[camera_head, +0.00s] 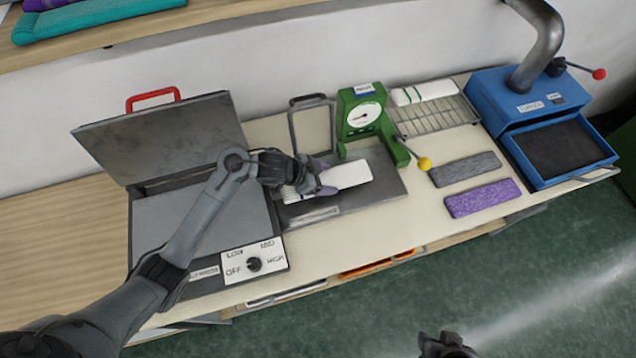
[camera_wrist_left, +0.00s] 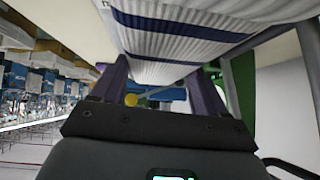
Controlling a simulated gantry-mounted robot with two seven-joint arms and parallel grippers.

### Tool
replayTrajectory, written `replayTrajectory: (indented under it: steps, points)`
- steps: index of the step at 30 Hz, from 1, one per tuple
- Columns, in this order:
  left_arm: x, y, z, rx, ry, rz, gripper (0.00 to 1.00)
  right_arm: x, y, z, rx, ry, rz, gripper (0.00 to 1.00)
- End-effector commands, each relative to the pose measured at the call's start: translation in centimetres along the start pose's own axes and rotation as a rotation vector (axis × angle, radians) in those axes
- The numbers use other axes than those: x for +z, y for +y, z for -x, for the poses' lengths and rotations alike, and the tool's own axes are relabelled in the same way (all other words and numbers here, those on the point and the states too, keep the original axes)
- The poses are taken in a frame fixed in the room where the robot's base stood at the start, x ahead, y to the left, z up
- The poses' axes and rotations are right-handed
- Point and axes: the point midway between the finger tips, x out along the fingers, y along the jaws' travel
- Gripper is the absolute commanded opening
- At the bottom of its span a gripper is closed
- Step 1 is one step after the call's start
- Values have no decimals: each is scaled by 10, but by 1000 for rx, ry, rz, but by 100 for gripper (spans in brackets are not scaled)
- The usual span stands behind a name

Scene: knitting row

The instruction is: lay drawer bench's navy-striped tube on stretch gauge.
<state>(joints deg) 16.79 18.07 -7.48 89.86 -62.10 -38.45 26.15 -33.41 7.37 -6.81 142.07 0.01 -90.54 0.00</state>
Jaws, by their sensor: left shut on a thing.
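The navy-striped tube (camera_head: 347,174) is white and ribbed, lying lengthwise over the grey base plate of the stretch gauge. My left gripper (camera_head: 318,178) is shut on it near its left part. In the left wrist view the tube (camera_wrist_left: 185,35) fills the top, its navy bands clear, between my fingers (camera_wrist_left: 160,90). The stretch gauge (camera_head: 366,118) has a green dial post, a lever with a yellow knob and a flat grey plate (camera_head: 388,187). I cannot tell whether the tube touches the plate. A dark part at the bottom edge appears to be my right gripper (camera_head: 446,346); its fingers are unclear.
A grey press (camera_head: 200,225) with its lid raised stands left of the gauge. A wire rack (camera_head: 436,117) holds a white tube with a green stripe (camera_head: 424,92). Grey (camera_head: 464,169) and purple (camera_head: 483,197) knit pieces lie right, before a blue machine (camera_head: 530,115) with an open drawer.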

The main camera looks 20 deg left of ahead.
Motion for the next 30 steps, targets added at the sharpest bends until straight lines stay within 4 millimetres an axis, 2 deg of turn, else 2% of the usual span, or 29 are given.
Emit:
replayTrajectory:
  steps: [3, 9, 18, 30]
  points:
    - [14, -9, 0, 1, -1, 1, 41, 0, -1, -2, -2, 1, -2, 43]
    - [23, -14, 0, 1, 0, 0, 41, 0, -2, -2, -6, 3, -6, 43]
    - [46, -11, -24, 3, 0, 2, 40, 1, -4, -10, -10, 6, -10, 43]
    - [50, -12, -28, 1, 0, 0, 40, 1, -3, -10, -8, 6, -8, 43]
